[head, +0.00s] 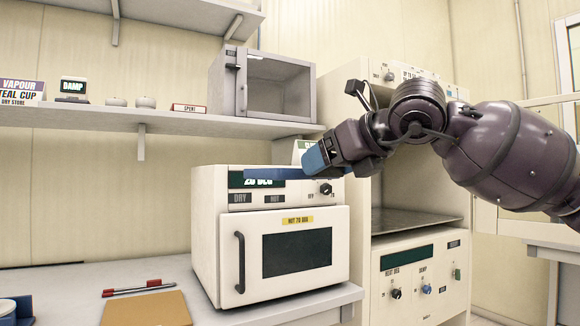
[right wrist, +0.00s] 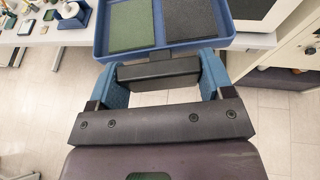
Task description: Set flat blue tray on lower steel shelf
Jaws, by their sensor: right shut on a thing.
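The flat blue tray (head: 270,174) shows nearly edge-on in the head view, level, in front of the top of the white oven. My right gripper (head: 322,158) is shut on its right end. In the right wrist view the gripper (right wrist: 160,62) grips the near rim of the tray (right wrist: 192,49), which carries a green pad (right wrist: 131,24) and a dark pad (right wrist: 192,18). A grey metal shelf (head: 405,219) forms the floor of the open bay in the tall cream cabinet, below and right of the tray. My left gripper is not in view.
The white oven (head: 205,230) stands on the bench, close under the tray. A lower wall shelf (head: 170,120) carries small items and a grey box with a window (head: 240,85). A brown pad (head: 145,308) and pens lie on the bench. The cabinet bay looks empty.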

